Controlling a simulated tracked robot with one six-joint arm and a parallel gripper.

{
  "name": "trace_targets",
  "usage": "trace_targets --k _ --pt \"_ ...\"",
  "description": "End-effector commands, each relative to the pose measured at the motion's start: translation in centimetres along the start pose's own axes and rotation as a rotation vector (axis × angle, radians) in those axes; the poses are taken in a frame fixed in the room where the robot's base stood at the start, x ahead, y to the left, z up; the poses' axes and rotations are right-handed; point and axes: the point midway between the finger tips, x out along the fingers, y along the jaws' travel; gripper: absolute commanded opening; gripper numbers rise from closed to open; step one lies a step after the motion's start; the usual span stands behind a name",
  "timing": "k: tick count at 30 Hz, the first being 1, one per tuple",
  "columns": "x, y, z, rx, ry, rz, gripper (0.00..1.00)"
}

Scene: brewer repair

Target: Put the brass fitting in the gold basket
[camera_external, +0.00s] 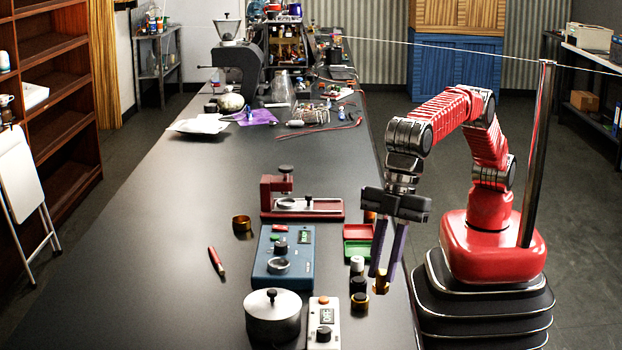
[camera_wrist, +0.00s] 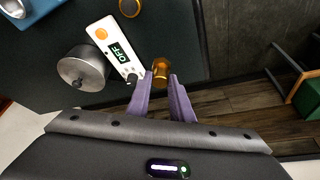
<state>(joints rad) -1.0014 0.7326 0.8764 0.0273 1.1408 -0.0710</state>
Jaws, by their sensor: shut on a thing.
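The brass fitting (camera_external: 381,286) is held low between the purple fingertips of my gripper (camera_external: 385,276), near the right edge of the black bench. In the wrist view the brass fitting (camera_wrist: 160,70) sits at the tips of my gripper (camera_wrist: 161,77). Its upper part is partly hidden by the fingers.
A white scale (camera_external: 323,325), a metal pot (camera_external: 272,318) and a blue device (camera_external: 282,258) stand left of my gripper. Small black and gold parts (camera_external: 359,298) lie close by. A red stand (camera_external: 300,207), a red-and-green tray (camera_external: 358,241) and a red pen (camera_external: 216,262) lie farther off.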

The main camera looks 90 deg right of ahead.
Motion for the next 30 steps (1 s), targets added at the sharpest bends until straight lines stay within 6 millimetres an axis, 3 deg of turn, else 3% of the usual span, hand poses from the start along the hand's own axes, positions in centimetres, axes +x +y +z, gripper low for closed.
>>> trace_targets --k 14,23,30 --pt "-1.3 16.8 2.5 0.199 0.003 0.082 0.0" --pt "-2.9 27.7 6.1 0.332 0.004 0.135 0.0" --pt "-4.7 35.9 10.1 0.435 0.005 0.176 0.0"
